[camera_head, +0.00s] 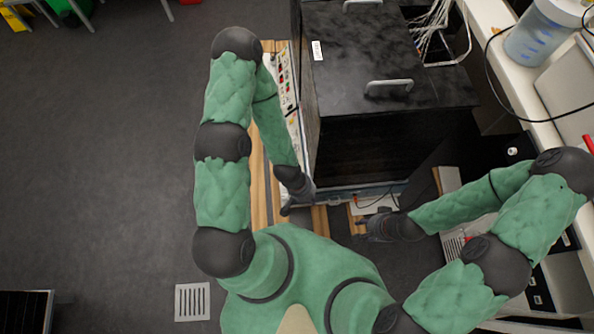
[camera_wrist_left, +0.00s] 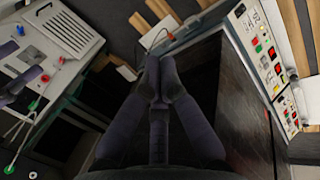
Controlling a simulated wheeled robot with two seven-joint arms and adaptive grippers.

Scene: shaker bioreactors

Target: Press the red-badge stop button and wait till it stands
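A pale control panel with red, yellow and green buttons runs along the left side of the black cabinet in the head view (camera_head: 284,78). It also shows at the right of the left wrist view (camera_wrist_left: 262,50). The buttons are too small to tell which one bears the red badge. My left gripper (camera_head: 298,198) is low at the cabinet's near left corner, apart from the buttons. In the left wrist view its fingers (camera_wrist_left: 161,62) are together with nothing between them. My right gripper (camera_head: 368,230) is in front of the cabinet, too dark to read its fingers.
The black cabinet (camera_head: 400,150) with metal handles stands close before me. A white bench (camera_head: 505,75) with a clear container (camera_head: 540,35) runs along the right. A grey device with red knobs (camera_wrist_left: 62,32) is at the left wrist view's left. Open floor (camera_head: 100,150) lies left.

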